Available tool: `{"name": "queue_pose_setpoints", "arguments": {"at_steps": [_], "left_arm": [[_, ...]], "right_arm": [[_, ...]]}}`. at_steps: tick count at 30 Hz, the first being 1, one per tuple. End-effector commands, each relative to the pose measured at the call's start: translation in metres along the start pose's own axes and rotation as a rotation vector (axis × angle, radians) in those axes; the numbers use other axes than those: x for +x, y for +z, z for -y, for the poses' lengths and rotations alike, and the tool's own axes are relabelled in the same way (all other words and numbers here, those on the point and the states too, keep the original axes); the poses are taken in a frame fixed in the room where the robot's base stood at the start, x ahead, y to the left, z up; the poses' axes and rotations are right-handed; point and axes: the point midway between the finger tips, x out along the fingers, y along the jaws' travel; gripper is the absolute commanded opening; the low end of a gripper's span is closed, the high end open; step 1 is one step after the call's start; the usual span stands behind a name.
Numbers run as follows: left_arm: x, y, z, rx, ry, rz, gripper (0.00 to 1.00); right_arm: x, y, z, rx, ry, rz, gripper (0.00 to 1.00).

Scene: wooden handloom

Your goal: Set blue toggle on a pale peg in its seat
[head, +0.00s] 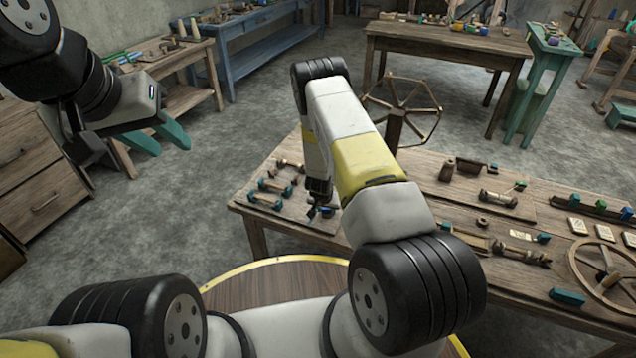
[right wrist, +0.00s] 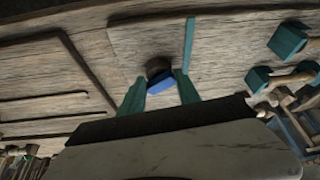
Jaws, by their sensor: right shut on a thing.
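My right gripper (right wrist: 160,87) is shut on a small blue piece (right wrist: 160,82), which looks like the blue toggle. A dark brown rounded piece (right wrist: 158,66) shows directly beyond it; I cannot tell whether they touch. In the head view my right gripper (head: 320,210) is low over the left end of the workbench, partly hidden by my arm, and the blue piece cannot be made out there. I cannot pick out the pale peg or its seat with certainty. My left gripper (head: 160,137) is open and empty, in the air left of the bench.
Wooden spools with teal ends (head: 275,187) lie left of my right gripper. A spoked wheel (head: 402,108) stands behind the bench, and another wheel (head: 605,272) lies at the right. In the right wrist view, teal blocks (right wrist: 288,40) and a thin teal strip (right wrist: 189,45) are close by.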

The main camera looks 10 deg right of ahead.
Motion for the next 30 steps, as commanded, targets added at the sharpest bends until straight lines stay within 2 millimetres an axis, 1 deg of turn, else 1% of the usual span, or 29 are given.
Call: {"name": "queue_pose_setpoints", "arguments": {"at_steps": [10,11,12,14,15,24,26,29,30], "left_arm": [[0.000,0.000,0.000,0.000,0.000,0.000,0.36],[0.000,0.000,0.000,0.000,0.000,0.000,0.36],[0.000,0.000,0.000,0.000,0.000,0.000,0.36],[0.000,0.000,0.000,0.000,0.000,0.000,0.36],[0.000,0.000,0.000,0.000,0.000,0.000,0.36],[0.000,0.000,0.000,0.000,0.000,0.000,0.36],[0.000,0.000,0.000,0.000,0.000,0.000,0.36],[0.000,0.000,0.000,0.000,0.000,0.000,0.36],[0.000,0.000,0.000,0.000,0.000,0.000,0.36]], "right_arm": [[0.003,0.001,0.000,0.000,-0.001,-0.001,0.00],[0.003,0.001,0.000,0.000,-0.001,-0.001,0.43],[0.003,0.001,0.000,0.000,-0.001,-0.001,0.51],[0.002,0.001,0.000,0.000,-0.001,-0.001,0.63],[0.002,0.001,0.000,0.000,-0.001,-0.001,0.65],[0.001,0.001,0.000,0.000,-0.001,-0.001,0.65],[-0.004,0.001,0.000,0.000,-0.001,-0.001,0.65],[-0.018,0.000,0.000,0.000,-0.001,-0.002,0.65],[-0.025,-0.001,0.001,0.000,-0.002,-0.003,0.65]]}}
